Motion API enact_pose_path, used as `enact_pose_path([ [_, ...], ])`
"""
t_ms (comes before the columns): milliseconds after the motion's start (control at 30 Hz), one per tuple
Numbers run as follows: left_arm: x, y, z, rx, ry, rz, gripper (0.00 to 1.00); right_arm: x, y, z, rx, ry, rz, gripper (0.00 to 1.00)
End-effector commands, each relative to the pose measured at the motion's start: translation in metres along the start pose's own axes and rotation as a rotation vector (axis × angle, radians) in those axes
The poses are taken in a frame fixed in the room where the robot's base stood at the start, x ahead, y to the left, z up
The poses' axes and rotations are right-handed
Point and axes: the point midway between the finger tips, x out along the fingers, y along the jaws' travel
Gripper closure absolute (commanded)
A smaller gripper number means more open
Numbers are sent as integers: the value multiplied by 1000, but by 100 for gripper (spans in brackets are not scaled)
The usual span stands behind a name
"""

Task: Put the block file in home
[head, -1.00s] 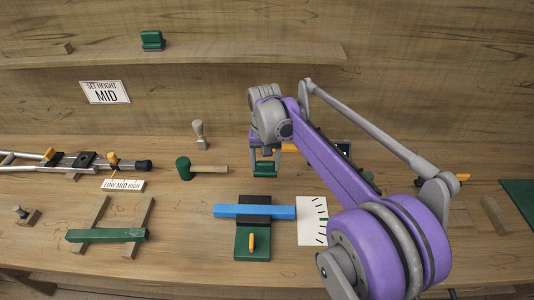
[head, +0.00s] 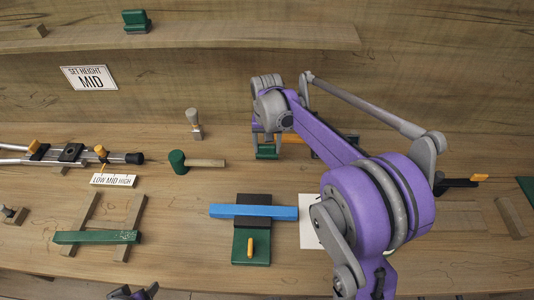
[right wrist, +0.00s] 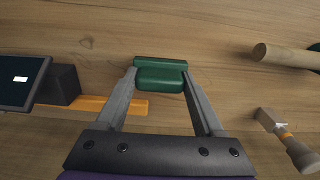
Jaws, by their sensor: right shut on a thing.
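The block file appears to be the green block with a wide base and narrower grip (right wrist: 160,78) in the right wrist view. My right gripper (head: 267,141) is shut on its grip, one finger on each side. In the head view the held green block (head: 267,152) shows under the gripper, behind the blue bar. I cannot tell whether it touches the tabletop. A similar green block (head: 136,21) stands on the back shelf. No spot marked home is clearly readable. At the bottom edge, a small dark part, probably my left gripper (head: 132,293), shows; its fingers are unclear.
A green-headed mallet (head: 178,161) lies left of the held block. A blue bar (head: 280,212) rests in a green-based clamp (head: 252,246) in front. A dark-screened device (right wrist: 22,82) with an orange strip (right wrist: 120,106) is close beside my right gripper. A wooden strip (head: 511,216) lies far right.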

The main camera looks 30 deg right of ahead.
Motion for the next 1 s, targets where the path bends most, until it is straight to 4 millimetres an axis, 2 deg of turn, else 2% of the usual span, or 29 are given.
enact_pose_path([
  [267, 2, 0, 2, 0, -1, 0, 28, 34, 0, 0, 0, 0, 0, 82],
  [633, 5, 0, 3, 0, -2, 0, 28, 40, 0, 0, 0, 0, 0, 82],
  [667, 5, 0, 3, 0, -2, 0, 28, 40, 0, 0, 0, 0, 0, 29],
  [800, 4, 0, 3, 0, -2, 0, 28, 40, 0, 0, 0, 0, 0, 3],
  [833, 4, 0, 3, 0, -2, 0, 28, 39, 0, 0, 0, 0, 0, 0],
  [1000, 4, 0, 3, 0, -2, 0, 28, 39, 0, 0, 0, 0, 0, 0],
])
